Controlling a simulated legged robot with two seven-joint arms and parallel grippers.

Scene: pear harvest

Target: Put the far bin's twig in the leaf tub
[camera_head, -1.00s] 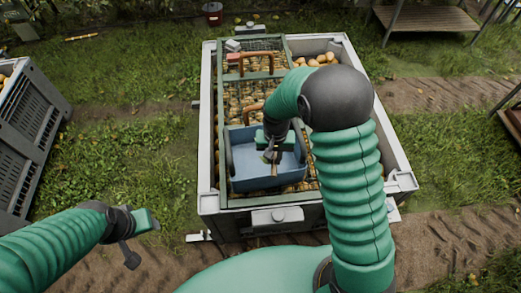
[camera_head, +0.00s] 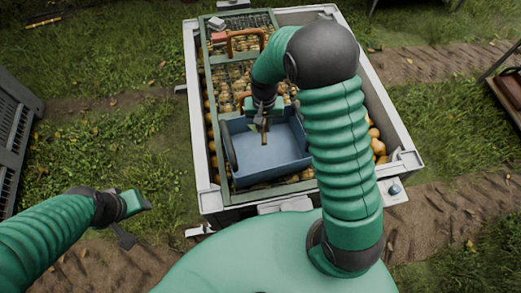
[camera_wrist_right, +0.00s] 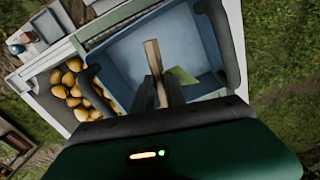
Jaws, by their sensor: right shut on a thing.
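The blue tub (camera_head: 285,158) sits on the green frame over the big white-rimmed bin, its open top facing up. My right gripper (camera_head: 263,118) is shut on a brown twig (camera_head: 264,137) and holds it over the tub's far part. In the right wrist view the twig (camera_wrist_right: 153,58) stands out between the fingertips (camera_wrist_right: 160,92), against the blue tub (camera_wrist_right: 120,50). A green leaf (camera_wrist_right: 180,76) shows beside it; I cannot tell whether it is attached. My left gripper (camera_head: 133,215) is open and empty over the ground at the left.
Pears (camera_head: 377,145) lie in the white-rimmed bin (camera_head: 402,150), many under wire mesh. A grey slatted crate (camera_head: 12,135) stands at the left. Grass lies between the crate and the bin.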

